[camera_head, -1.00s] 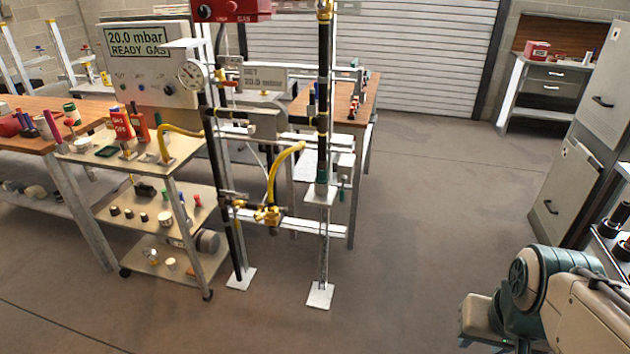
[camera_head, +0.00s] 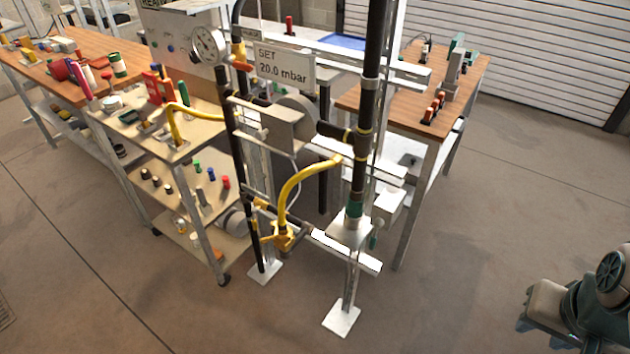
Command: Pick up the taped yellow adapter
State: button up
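I cannot tell which thing is the taped yellow adapter; no tape shows clearly at this distance. Yellow parts in view are a bent yellow hose (camera_head: 176,122) on the cart's top, a curved yellow hose (camera_head: 294,184) on the pipe rig, and a yellow fitting (camera_head: 284,236) at that hose's lower end. Small pale yellowish pieces (camera_head: 182,227) sit on the cart's bottom shelf, too small to identify. Part of my arm shows at the lower right edge, far from all of these.
A three-level cart (camera_head: 150,226) stands left of the pipe rig (camera_head: 368,110). The rig's foot plates (camera_head: 342,319) rest on the floor. Wooden benches stand at left (camera_head: 95,92) and behind right (camera_head: 405,122). The floor (camera_head: 480,260) at front and right is clear.

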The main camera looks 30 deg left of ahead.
aim_at(282, 230)
jog(key=u, duration=0.7)
jog(key=i, duration=0.85)
jog(key=u, duration=1.25)
jog(key=i, duration=0.4)
jog(key=u, duration=0.4)
